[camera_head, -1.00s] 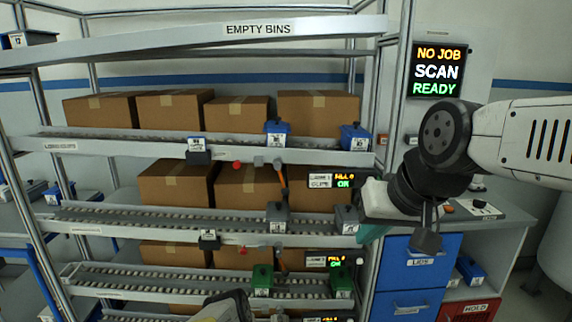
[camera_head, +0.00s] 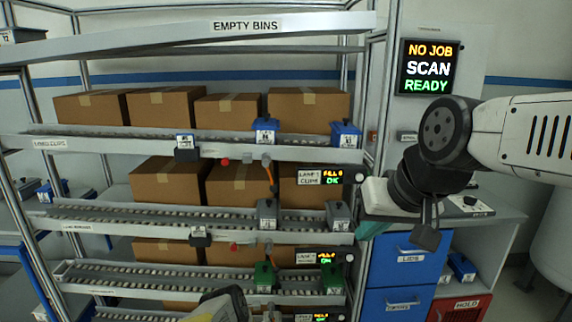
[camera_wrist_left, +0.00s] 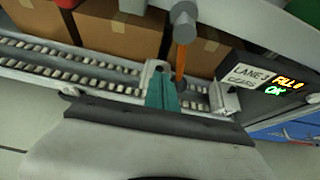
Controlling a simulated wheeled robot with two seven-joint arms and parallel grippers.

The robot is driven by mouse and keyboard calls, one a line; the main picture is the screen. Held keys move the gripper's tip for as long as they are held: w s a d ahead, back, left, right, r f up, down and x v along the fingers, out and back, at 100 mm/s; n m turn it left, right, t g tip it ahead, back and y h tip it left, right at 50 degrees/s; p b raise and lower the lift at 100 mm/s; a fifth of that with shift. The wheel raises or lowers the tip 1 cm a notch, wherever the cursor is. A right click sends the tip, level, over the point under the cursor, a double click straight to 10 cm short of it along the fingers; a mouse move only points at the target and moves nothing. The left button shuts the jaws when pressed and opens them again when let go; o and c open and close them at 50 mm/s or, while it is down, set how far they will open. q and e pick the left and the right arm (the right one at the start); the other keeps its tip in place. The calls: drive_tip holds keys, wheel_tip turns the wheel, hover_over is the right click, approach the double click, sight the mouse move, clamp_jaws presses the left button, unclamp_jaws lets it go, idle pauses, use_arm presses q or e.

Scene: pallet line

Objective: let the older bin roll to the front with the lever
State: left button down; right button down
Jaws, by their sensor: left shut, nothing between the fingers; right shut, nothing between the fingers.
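My left gripper (camera_wrist_left: 160,92) is shut and empty; its teal fingers show in the left wrist view, just left of an orange lever (camera_wrist_left: 182,60) that hangs from a grey pivot. I cannot tell whether they touch. The sign (camera_wrist_left: 262,80) beside it reads LANE 3, FILL 0, OK. In the head view the left arm enters at the bottom and its fingertips are hard to see. Higher up are the lane 1 lever (camera_head: 271,176), blue bins (camera_head: 265,131) (camera_head: 345,134), grey bins (camera_head: 267,213) and green bins (camera_head: 264,277). My right gripper (camera_head: 426,236) is shut and empty near the desk.
Brown cartons (camera_head: 160,107) stand behind the roller lanes (camera_head: 180,217). A desk with blue drawers (camera_head: 405,259) is at the right, below my right arm. A screen (camera_head: 430,67) reads NO JOB, SCAN, READY. Shelf rails and posts surround the left gripper.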

use_arm(q)
drive_tip(key=a+v, duration=0.1)
drive_tip(key=v, duration=0.6)
drive_tip(key=shift+s+r, duration=0.2)
drive_tip(key=shift+s, duration=0.2)
drive_tip(key=shift+s+a, duration=0.1)
